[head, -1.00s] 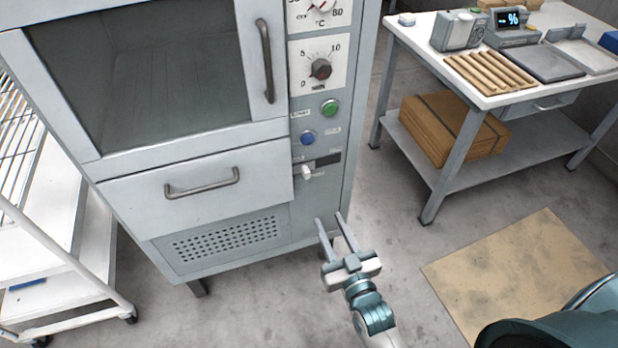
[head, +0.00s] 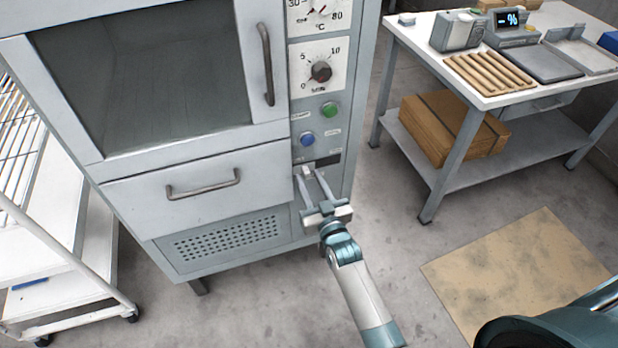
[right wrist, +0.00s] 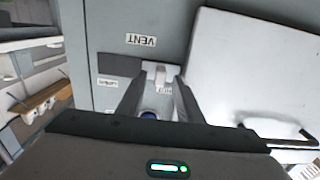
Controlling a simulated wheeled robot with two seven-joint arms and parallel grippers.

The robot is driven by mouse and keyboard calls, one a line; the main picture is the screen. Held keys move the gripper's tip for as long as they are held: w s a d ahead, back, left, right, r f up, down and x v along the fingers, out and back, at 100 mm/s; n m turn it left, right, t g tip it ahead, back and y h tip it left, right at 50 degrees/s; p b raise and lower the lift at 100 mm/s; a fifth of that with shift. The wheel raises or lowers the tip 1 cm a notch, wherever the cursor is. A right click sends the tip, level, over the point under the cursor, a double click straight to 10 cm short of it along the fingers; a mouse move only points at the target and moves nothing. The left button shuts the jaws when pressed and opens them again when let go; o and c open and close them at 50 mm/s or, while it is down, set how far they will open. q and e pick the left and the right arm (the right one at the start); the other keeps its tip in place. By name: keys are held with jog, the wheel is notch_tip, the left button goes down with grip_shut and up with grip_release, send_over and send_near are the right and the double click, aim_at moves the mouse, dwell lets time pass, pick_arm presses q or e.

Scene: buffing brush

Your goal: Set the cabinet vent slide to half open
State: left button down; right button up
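The vent slide is a small white knob (head: 308,169) at the left end of a short dark slot (head: 328,160), low on the cabinet's (head: 275,220) control strip. In the right wrist view the white knob (right wrist: 158,70) stands beside the dark slot (right wrist: 119,65), near an upside-down VENT label. My right gripper (head: 309,178) is at the knob, with its fingers pointing at the panel. In the right wrist view the fingers (right wrist: 158,98) are apart, one on each side of the knob. I cannot tell whether they touch it. My left gripper is not in view.
A blue button (head: 307,139) and a green button (head: 329,109) sit above the slot. A drawer handle (head: 203,188) juts out to the left. A white rack (head: 70,270) stands at left, a work table (head: 480,95) at right.

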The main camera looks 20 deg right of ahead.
jog(key=shift+w, duration=0.55)
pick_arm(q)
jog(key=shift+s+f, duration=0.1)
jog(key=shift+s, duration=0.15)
pick_arm(e)
jog(key=shift+c, duration=0.6)
